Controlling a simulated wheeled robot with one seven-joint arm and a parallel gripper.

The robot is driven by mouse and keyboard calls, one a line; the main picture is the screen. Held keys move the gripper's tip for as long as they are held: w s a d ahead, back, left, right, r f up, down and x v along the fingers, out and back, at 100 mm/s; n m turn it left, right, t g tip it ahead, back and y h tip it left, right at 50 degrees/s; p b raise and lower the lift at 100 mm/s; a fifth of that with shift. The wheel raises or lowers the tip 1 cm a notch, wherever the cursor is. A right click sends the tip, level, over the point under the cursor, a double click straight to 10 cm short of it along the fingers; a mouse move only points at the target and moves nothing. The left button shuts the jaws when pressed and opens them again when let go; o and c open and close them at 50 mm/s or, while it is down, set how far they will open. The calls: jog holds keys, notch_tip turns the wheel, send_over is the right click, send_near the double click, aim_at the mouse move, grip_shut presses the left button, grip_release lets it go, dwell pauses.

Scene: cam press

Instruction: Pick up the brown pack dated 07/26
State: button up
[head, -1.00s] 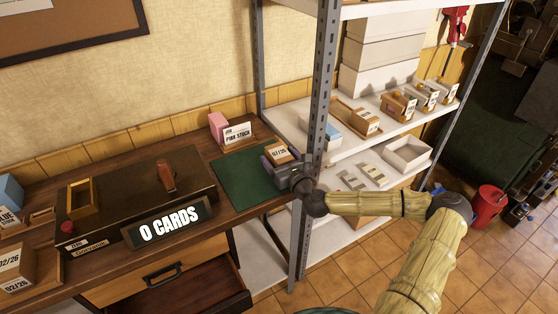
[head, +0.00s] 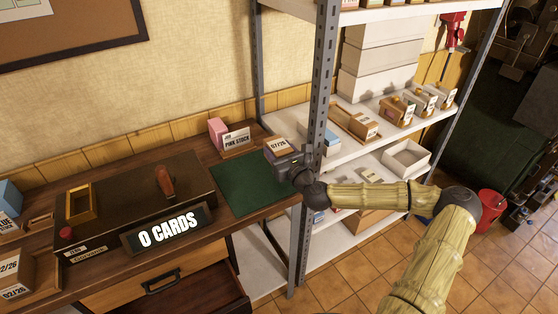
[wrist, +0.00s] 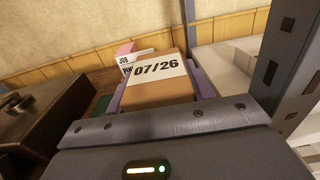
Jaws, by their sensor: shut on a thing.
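The brown pack dated 07/26 (head: 278,146) is held in my gripper (head: 281,153), above the right end of the wooden bench. In the wrist view the pack (wrist: 157,90) sits between the purple-grey jaws, with its white 07/26 label facing up and readable. My gripper is shut on the pack. The pack appears raised above the green mat (head: 246,186), near the shelf's front post. Its underside is hidden.
The grey shelf post (head: 313,150) stands just right of my gripper. A pink stock holder (head: 236,140) is behind the mat. A dark press box (head: 140,200) with a "0 CARDS" display (head: 167,230) stands left. An open drawer (head: 195,295) is below.

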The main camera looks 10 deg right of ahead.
aim_at(279, 146)
notch_tip(279, 146, up, 5)
dwell(0.7)
